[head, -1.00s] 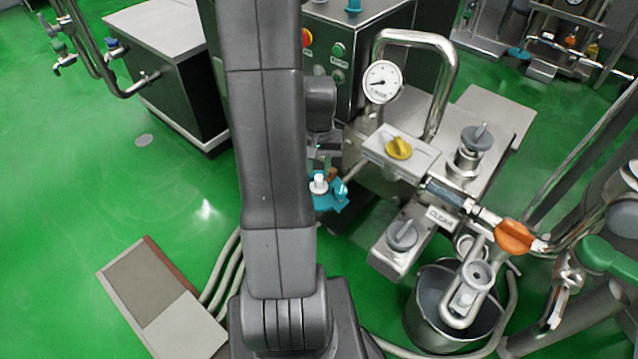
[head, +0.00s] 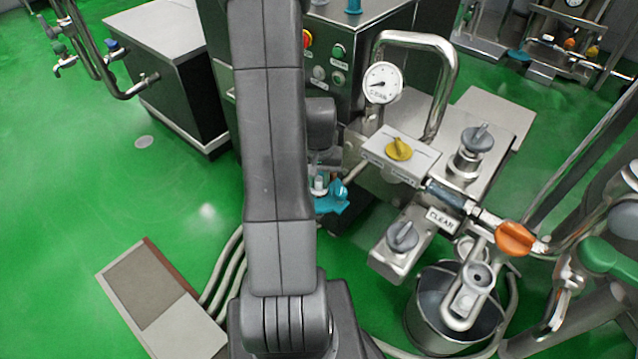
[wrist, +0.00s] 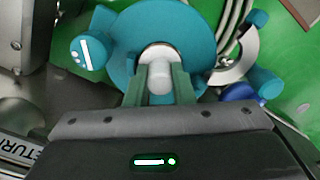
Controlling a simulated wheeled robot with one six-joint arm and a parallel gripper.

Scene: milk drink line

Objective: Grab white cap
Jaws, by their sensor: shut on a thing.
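The white cap (wrist: 160,75) is in the upper middle of the wrist view, between the two green fingers of my gripper (wrist: 159,84). My gripper is shut on it. The cap sits over a round teal piece (wrist: 118,62), with a pale ring around its foot. I cannot tell whether the cap is still seated there. In the head view the cap (head: 319,183) shows small beside my arm, above the teal piece (head: 330,203). My gripper there is mostly hidden by my arm.
A machine with a pressure gauge (head: 383,83), a yellow knob (head: 398,149) and a grey knob (head: 402,236) stands right of the cap. A metal bucket (head: 425,318) is at lower right. Green floor lies open at left.

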